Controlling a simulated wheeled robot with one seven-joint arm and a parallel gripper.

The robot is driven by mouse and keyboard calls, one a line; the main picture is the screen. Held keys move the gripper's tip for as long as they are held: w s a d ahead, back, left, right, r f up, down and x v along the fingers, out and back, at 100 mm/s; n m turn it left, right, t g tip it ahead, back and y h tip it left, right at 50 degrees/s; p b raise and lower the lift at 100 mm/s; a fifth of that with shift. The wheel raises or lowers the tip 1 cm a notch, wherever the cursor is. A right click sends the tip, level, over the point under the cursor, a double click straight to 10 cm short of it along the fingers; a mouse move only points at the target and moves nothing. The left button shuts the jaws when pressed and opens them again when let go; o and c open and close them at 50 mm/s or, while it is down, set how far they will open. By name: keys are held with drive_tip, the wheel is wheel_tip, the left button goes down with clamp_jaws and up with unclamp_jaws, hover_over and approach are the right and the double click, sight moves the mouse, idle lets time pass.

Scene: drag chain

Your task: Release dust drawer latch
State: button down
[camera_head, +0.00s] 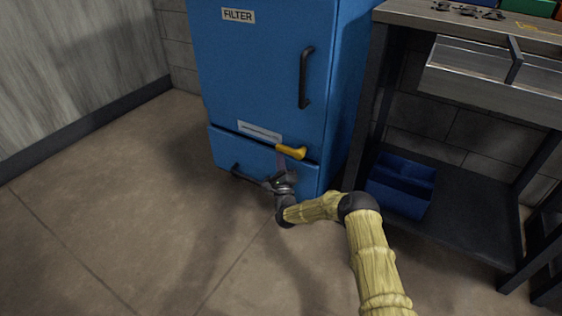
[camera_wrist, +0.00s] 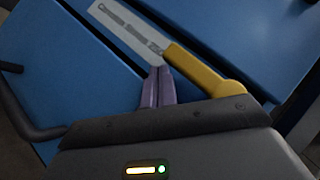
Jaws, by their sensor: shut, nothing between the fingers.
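The blue filter cabinet (camera_head: 255,75) stands against the wall, with the dust drawer (camera_head: 226,153) at its bottom. A yellow latch (camera_head: 291,152) lies roughly level across the seam above the drawer, at its right side. It also shows in the wrist view (camera_wrist: 200,72). My gripper (camera_head: 280,159) is shut and empty, with its fingertips at the latch's left end. In the wrist view the closed fingers (camera_wrist: 158,80) overlap the latch's left end; I cannot tell whether they touch it. The drawer's black handle (camera_wrist: 30,118) is to the left and partly hidden by my gripper in the head view.
A black door handle (camera_head: 305,77) stands out higher up. To the right is a workbench (camera_head: 470,25) with a blue bin (camera_head: 400,187) on its lower shelf. The floor at left is clear.

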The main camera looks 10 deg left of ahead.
drive_tip(key=shift+f, duration=0.1)
idle(0.3)
drive_tip(key=s+a+f, duration=0.2)
drive_tip(key=s+f, duration=0.4)
drive_tip(key=f, duration=0.5)
drive_tip(key=shift+s+a+p, duration=0.25)
drive_tip(key=shift+a+p, duration=0.1)
drive_tip(key=shift+a, duration=0.05)
drive_tip(key=shift+r, duration=0.1)
